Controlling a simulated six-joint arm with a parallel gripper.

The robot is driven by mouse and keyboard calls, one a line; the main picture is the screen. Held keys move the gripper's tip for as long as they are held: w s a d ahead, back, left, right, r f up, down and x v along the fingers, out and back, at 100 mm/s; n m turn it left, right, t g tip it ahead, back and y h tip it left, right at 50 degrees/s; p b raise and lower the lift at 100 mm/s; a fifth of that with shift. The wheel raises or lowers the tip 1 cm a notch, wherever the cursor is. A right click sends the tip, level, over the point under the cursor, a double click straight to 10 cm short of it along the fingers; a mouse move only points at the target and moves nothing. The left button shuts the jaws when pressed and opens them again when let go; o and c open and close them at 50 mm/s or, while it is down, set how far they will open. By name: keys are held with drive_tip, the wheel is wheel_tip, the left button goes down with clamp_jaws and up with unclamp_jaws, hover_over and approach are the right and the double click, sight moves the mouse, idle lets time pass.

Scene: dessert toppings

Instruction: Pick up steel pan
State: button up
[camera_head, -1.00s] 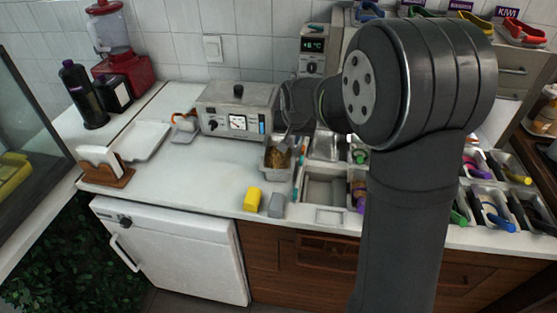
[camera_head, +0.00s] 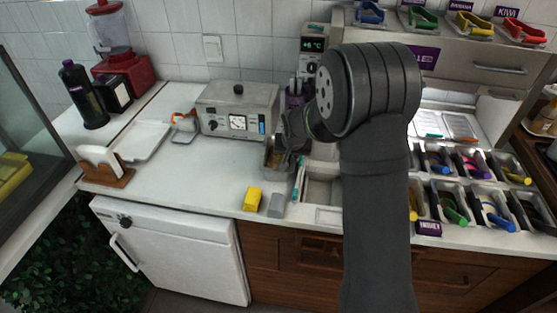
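The steel pan (camera_head: 278,170) is a small metal container with brown contents. It sits on the white counter, just in front of the right end of a steel countertop machine. My gripper (camera_head: 288,142) is over the pan's back right side and hides part of its rim and contents. The fingertips are dark and small here, so I cannot tell whether they are open or shut, or whether they touch the pan.
The steel machine (camera_head: 237,108) stands behind. A yellow block (camera_head: 252,199) and a grey block (camera_head: 277,204) lie in front of the pan. Topping bins with coloured handles (camera_head: 470,195) fill the right. A white tray (camera_head: 142,141) lies left; the counter between is clear.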

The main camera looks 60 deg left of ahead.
clamp_jaws()
drive_tip(key=shift+r, duration=0.15)
idle(1.4)
